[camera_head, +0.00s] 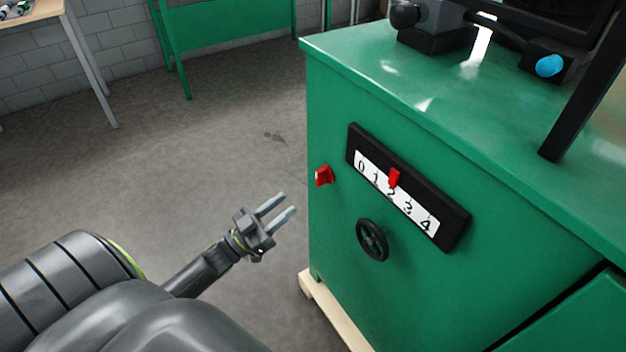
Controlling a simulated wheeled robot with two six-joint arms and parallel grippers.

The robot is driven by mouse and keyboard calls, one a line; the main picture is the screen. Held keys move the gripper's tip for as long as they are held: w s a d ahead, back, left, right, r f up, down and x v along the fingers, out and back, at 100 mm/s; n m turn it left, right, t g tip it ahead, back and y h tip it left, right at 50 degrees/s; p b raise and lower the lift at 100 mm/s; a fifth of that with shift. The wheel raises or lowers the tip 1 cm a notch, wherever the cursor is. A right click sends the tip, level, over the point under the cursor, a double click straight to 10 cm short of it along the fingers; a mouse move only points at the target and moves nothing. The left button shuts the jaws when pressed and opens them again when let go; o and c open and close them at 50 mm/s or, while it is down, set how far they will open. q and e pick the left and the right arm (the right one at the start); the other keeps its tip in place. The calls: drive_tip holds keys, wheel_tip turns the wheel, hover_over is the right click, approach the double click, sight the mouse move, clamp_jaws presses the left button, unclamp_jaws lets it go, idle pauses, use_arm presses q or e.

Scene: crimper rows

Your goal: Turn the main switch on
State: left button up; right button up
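The red main switch (324,175) is a small knob on the green cabinet's front, near its left edge. My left gripper (284,206) is to the left of and below the switch in the picture, apart from it. Its two grey fingers are spread with a gap between them, and nothing is held. The fingers point up and right toward the cabinet. My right gripper does not show.
The green cabinet (450,290) stands on a pale wooden base (330,312). Its front bears a 0-to-4 scale (408,208) with a red pointer (394,178) and a black handwheel (372,240). A blue button (549,65) is on top. Floor (200,160) left is clear.

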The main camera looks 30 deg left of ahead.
sight(316, 179)
use_arm(q)
drive_tip(key=p+x, duration=0.1)
drive_tip(key=x, duration=0.9)
drive_tip(key=shift+f, duration=0.1)
drive_tip(key=shift+c, duration=0.2)
clamp_jaws()
